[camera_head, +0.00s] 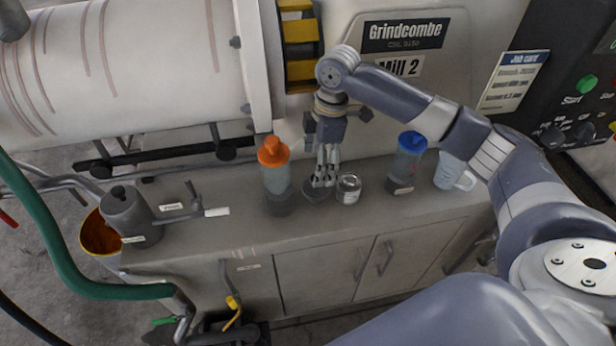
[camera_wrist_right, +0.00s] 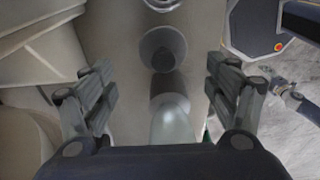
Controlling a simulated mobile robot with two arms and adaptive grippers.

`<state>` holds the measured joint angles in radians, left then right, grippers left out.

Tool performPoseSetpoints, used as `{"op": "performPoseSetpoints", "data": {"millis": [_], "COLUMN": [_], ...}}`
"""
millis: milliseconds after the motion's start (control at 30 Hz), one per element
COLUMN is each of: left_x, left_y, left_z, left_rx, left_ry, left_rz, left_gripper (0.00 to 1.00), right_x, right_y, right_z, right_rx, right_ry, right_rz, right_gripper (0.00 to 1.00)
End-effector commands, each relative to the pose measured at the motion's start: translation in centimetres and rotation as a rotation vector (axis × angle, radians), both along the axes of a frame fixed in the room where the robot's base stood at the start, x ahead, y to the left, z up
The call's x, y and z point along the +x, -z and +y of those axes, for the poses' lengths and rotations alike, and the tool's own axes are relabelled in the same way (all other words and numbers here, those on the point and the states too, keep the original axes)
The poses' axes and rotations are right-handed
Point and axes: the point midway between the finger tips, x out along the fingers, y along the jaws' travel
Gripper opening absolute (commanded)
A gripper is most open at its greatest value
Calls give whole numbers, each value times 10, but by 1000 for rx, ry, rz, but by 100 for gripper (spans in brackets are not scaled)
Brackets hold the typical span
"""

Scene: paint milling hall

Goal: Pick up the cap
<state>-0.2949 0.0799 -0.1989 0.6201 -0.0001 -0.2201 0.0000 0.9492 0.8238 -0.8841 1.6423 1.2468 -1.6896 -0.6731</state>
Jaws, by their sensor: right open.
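My right gripper (camera_head: 323,181) points down over the bench, between the orange-topped bottle and a small glass jar. An orange cap (camera_head: 273,151) sits on the translucent bottle (camera_head: 277,186). My left gripper is out of view.
The glass jar (camera_head: 349,189) stands close right of the gripper. A dark grey pot (camera_head: 130,214) is at the bench's left end. The mill drum (camera_head: 140,65) is behind. The bench front (camera_head: 335,225) is clear.

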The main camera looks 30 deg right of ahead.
Motion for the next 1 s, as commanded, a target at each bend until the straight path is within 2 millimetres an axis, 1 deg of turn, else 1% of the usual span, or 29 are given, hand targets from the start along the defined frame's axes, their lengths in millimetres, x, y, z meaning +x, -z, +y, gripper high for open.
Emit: {"op": "performPoseSetpoints", "data": {"millis": [33,100,200,267,300,400,500,600,700,800,900,1000], "left_x": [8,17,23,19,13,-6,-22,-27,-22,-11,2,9], "left_y": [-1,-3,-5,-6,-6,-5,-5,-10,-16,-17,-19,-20], "left_z": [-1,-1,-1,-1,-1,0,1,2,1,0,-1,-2], "left_rx": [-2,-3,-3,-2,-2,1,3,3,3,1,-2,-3], "left_ry": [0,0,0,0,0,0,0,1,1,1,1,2], "left_rz": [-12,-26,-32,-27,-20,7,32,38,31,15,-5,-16], "left_gripper": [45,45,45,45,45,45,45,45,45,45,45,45], "right_x": [0,-1,-1,0,0,0,1,-1,-3,-3,-2,-2], "right_y": [1,8,24,33,39,50,56,66,81,96,104,107], "right_z": [-1,0,2,3,4,5,6,7,9,11,12,12], "right_rx": [-1,-2,-2,-1,-1,-1,0,-2,-3,-1,-1,-2], "right_ry": [0,-1,0,0,0,-1,0,-1,0,1,-1,-1], "right_rz": [2,6,7,5,7,3,2,6,6,4,2,0], "right_gripper": [80,80,80,80,80,80,80,80,80,80,80,80]}}
